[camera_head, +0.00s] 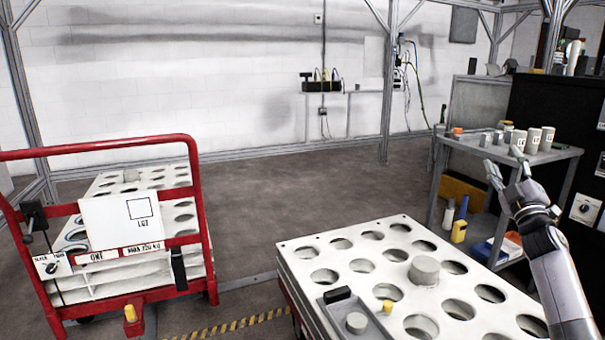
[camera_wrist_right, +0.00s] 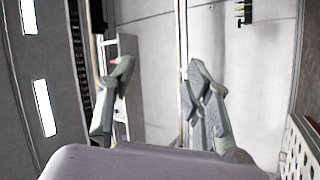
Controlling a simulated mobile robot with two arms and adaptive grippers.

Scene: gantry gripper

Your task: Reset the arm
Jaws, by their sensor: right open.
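My right gripper (camera_head: 506,168) is raised at the right of the head view, its fingers spread and pointing up. It is open and empty. It stands above the right edge of the white board with round holes (camera_head: 300,256) and in front of the grey shelf cart. In the right wrist view the two fingers of the right gripper (camera_wrist_right: 160,105) are wide apart with nothing between them. My left gripper is in neither view.
A grey cylinder (camera_head: 424,270) stands on the white board, near a small grey tray (camera_head: 335,310). A red cart (camera_head: 205,215) with white boards stands at left. A shelf cart (camera_head: 560,155) holding several cylinders is at right. The middle floor (camera_head: 270,200) is clear.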

